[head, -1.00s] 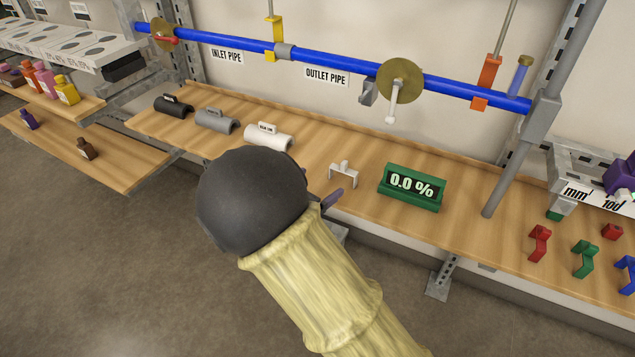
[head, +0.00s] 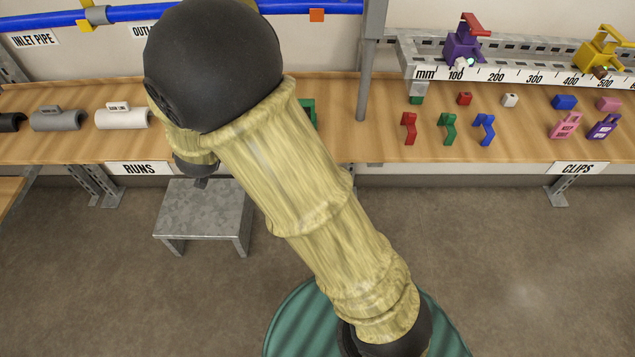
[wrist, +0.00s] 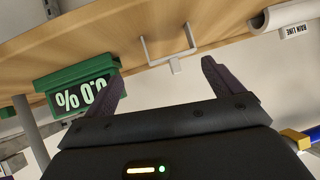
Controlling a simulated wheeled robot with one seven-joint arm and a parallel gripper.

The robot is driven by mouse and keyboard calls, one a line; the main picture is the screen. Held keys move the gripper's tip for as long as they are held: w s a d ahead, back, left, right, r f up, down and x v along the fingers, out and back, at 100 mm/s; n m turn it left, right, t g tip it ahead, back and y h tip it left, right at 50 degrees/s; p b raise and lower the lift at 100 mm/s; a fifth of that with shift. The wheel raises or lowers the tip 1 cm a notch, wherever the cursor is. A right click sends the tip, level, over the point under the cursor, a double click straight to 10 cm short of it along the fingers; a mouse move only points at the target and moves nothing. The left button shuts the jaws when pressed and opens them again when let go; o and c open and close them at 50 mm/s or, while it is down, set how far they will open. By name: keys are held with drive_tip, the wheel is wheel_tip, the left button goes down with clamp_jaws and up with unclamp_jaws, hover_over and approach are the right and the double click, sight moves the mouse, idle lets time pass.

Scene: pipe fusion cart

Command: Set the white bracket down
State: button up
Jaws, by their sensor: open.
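The white bracket (wrist: 174,64) shows in the wrist view, which is turned upside down. It is a thin U-shaped piece with a small tab, on the wooden shelf (wrist: 100,28). My gripper (wrist: 164,82) is open, its two dark fingers spread apart. The bracket lies ahead of the gap between the fingertips, and nothing is visible between them. In the head view my arm hides the bracket and most of my gripper.
The green percent display (wrist: 83,92) stands beside the bracket, close to one finger; its edge shows in the head view (head: 308,113). A white pipe saddle (head: 123,116) lies further left. Coloured clips (head: 447,128) stand right. A metal stool (head: 204,210) is below the shelf.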

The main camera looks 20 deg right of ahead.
drive_tip(key=s+d+n+g+y, duration=0.1)
drive_tip(key=s+d+g, duration=0.3)
drive_tip(key=s+d, duration=0.4)
drive_tip(key=s+d+f+n+g+y, duration=0.1)
drive_tip(key=s+d+g, duration=0.3)
drive_tip(key=s+d, duration=0.4)
drive_tip(key=s+n, duration=0.1)
drive_tip(key=s, duration=0.4)
drive_tip(key=shift+s+d+f+n+g, duration=0.25)
drive_tip(key=shift+s+d+n+g, duration=0.05)
drive_tip(key=shift+d, duration=0.1)
